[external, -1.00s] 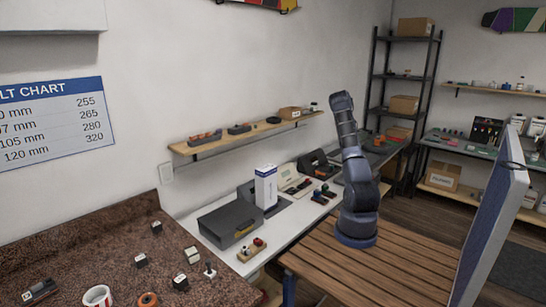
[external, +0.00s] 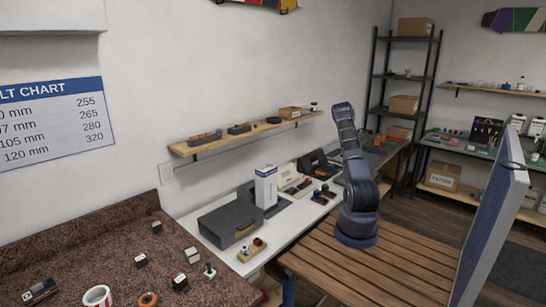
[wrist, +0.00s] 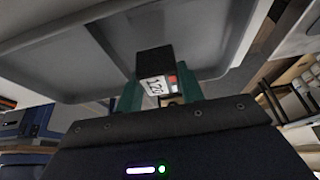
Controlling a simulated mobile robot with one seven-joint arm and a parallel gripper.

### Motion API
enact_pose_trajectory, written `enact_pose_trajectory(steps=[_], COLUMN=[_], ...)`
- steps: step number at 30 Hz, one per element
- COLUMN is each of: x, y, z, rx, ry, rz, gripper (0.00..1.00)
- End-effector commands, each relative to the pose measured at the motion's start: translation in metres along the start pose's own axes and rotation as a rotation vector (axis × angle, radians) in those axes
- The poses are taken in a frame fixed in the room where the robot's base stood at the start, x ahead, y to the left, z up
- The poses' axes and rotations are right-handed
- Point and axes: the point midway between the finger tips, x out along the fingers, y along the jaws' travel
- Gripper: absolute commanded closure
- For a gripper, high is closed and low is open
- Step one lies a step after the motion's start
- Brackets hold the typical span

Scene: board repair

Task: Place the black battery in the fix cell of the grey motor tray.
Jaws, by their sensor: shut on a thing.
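In the wrist view, my gripper (wrist: 159,88) has green fingers shut on a small black block, the black battery (wrist: 154,62). It has a white label that seems to read 120 and a red mark. A grey tray (wrist: 60,60) with raised walls and a divider fills the upper part of that view. The battery overlaps the tray's inside in the picture, close to the divider's end; I cannot tell whether it touches or which cell it is over. In the external view my arm stands folded upright, and my gripper and the battery are hidden.
In the external view, a white bench holds a dark grey case (external: 230,222), a white box (external: 265,187) and small parts. A wall shelf (external: 245,134) carries small trays. A brown stone counter (external: 110,245) with loose items is at the left. The slatted wooden top (external: 370,268) is clear around my base.

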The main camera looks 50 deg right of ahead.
Motion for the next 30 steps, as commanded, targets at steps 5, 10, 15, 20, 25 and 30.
enact_pose_trajectory(steps=[5, 10, 15, 20, 25, 30], x=[0.016, 0.016, 0.018, 0.018, 0.018, 0.013], y=[0.0, 0.0, 0.0, 0.0, 0.0, 0.0], z=[0.007, 0.007, 0.008, 0.007, 0.007, 0.007], rx=[0.001, 0.001, 0.001, 0.001, 0.001, 0.0], ry=[0.0, 0.0, 0.0, 0.0, 0.0, -0.001], rz=[-0.001, -0.001, -0.001, -0.001, 0.0, -0.001], gripper=[0.87, 0.87, 0.87, 0.4, 0.4, 0.4])
